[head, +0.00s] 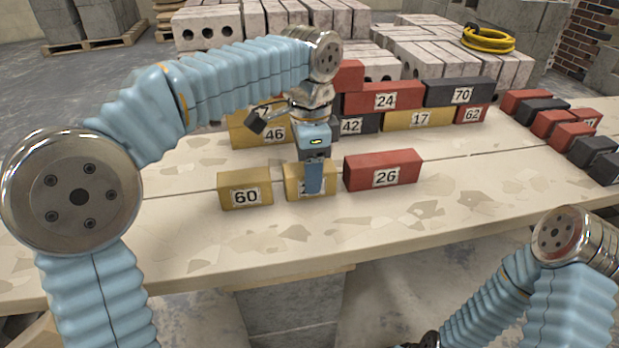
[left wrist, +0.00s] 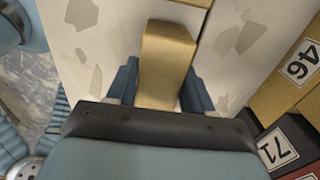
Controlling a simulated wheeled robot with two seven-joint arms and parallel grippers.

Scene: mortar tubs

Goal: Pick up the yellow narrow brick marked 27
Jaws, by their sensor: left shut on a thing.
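A yellow narrow brick (head: 296,192) stands on the plank table between the yellow brick marked 60 (head: 245,190) and the red brick marked 26 (head: 383,168). Its label starts with a 2; a finger hides the rest. My left gripper (head: 314,178) is shut on this brick from above, one blue finger in front of its face. In the left wrist view the brick (left wrist: 165,65) sits between the two fingers, one on each side. It appears to rest on the table. My right arm shows at the lower right, but its fingers are out of view.
Loose red and black bricks lie at the right. The table front is clear.

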